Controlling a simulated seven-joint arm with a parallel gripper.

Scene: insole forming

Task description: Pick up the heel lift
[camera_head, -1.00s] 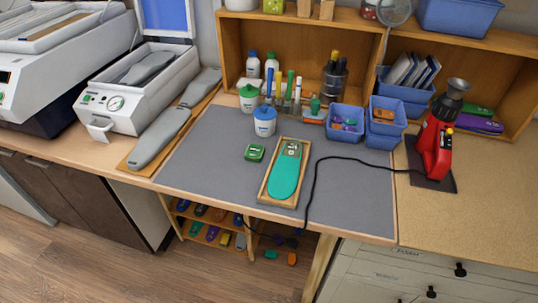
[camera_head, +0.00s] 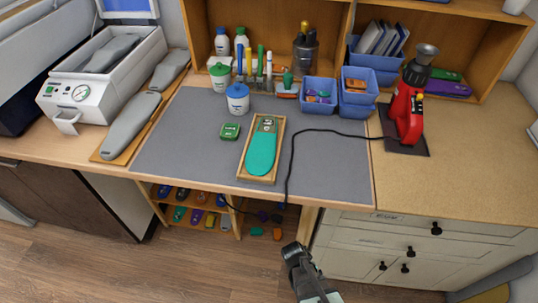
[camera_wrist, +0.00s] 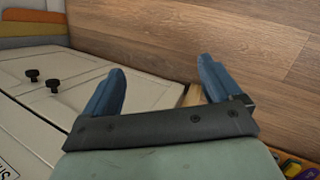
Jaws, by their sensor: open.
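I cannot pick out the heel lift for certain. Small purple and teal pieces (camera_head: 318,97) lie in the left blue bin at the back of the mat, and an orange piece (camera_head: 357,86) shows in the bin beside it. A teal insole (camera_head: 262,150) lies in a wooden tray (camera_head: 243,165) on the grey mat, with a small grey patch at its far end. My gripper (camera_head: 291,247) is low in front of the bench, over the floor and apart from all these. The wrist view shows its two blue fingers (camera_wrist: 161,64) spread, with nothing between them.
A black cable (camera_head: 292,160) crosses the mat to a red machine (camera_head: 408,112). Bottles and a pen stand line the back. Drawers (camera_head: 400,240) are right of my gripper; open shelves (camera_head: 190,205) are left.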

